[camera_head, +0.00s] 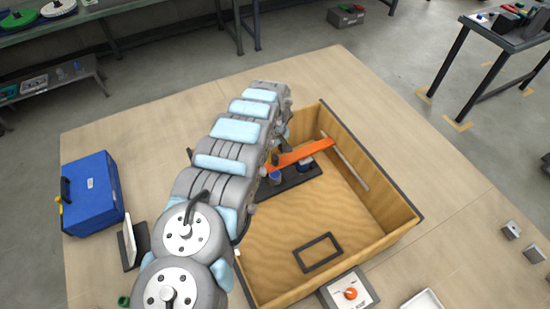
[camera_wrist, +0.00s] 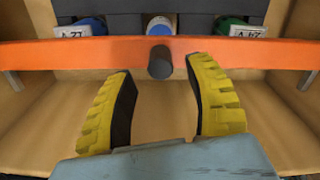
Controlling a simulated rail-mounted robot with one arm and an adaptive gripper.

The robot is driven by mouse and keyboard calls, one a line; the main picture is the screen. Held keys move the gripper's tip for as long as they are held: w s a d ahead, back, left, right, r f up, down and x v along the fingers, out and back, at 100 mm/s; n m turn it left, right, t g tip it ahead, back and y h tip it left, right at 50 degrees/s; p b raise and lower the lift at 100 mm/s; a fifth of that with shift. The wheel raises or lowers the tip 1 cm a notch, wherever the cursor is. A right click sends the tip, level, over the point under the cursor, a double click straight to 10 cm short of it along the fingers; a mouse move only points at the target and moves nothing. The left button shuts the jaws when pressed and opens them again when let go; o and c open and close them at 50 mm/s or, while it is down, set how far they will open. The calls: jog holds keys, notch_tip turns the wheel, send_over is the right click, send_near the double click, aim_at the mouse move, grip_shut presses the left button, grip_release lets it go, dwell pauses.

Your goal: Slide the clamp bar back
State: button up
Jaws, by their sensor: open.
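The orange clamp bar (camera_wrist: 110,54) runs across the wrist view, in front of several cylinders with coloured bodies. A dark round knob (camera_wrist: 160,62) sticks out from its middle. In the head view the bar (camera_head: 305,154) lies inside the wooden box, partly hidden by my arm. My gripper (camera_wrist: 158,75) has two yellow ribbed fingers with dark inner pads. They are open and spread to either side of the knob, which sits between and just beyond the fingertips; whether they touch the bar I cannot tell. In the head view my arm hides the gripper.
The open wooden box (camera_head: 372,183) has raised walls around the bar. A dark rectangular frame (camera_head: 318,252) lies on its floor. A blue case (camera_head: 90,196) stands left on the table. A box with an orange knob (camera_head: 350,293) sits at the front edge.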

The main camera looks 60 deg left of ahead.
aim_at(275, 162)
jog(key=shift+f, duration=1.45)
grip_shut()
